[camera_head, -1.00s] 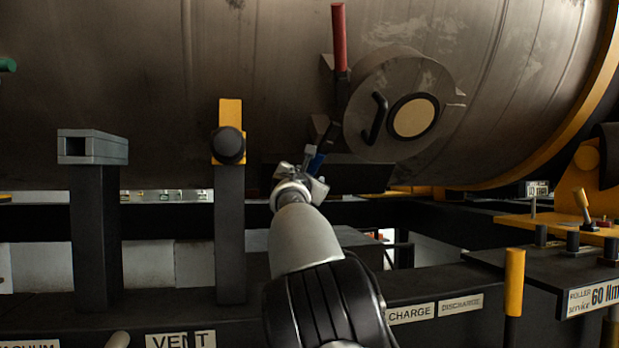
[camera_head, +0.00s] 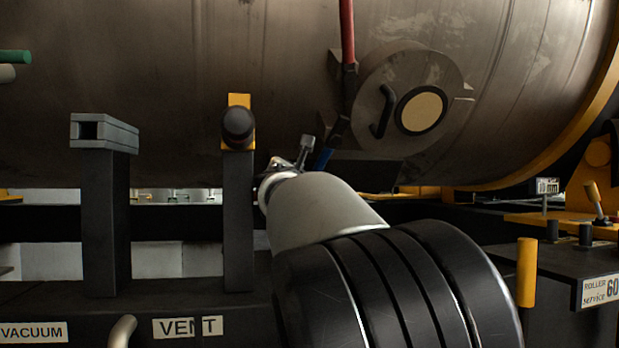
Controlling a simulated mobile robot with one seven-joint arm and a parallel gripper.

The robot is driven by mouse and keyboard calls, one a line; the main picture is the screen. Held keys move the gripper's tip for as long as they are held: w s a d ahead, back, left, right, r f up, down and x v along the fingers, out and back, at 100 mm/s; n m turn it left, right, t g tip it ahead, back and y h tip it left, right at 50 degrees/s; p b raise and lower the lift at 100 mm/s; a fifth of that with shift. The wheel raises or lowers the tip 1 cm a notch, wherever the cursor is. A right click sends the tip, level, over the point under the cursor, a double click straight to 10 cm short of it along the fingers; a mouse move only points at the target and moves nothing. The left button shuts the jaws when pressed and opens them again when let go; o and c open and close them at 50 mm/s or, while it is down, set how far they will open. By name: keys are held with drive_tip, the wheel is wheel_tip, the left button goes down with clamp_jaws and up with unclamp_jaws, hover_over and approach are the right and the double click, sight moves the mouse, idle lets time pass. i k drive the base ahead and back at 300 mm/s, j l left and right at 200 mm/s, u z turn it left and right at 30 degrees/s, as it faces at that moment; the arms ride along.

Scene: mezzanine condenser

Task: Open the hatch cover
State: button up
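The hatch cover (camera_head: 452,82) is a round grey metal disc on the side of the large drum. It lies against the drum and looks closed. It has a black curved handle (camera_head: 383,112) on its left part and a tan disc with a black ring (camera_head: 421,109) in its middle.
The drum (camera_head: 230,60) fills the upper view. Left of my gripper stand a dark post with a yellow top (camera_head: 239,101) and a post with a grey block (camera_head: 104,132). A yellow post (camera_head: 527,272) and a service bench (camera_head: 590,262) are at right.

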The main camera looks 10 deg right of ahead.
sight(404, 103)
drive_tip(key=k, duration=1)
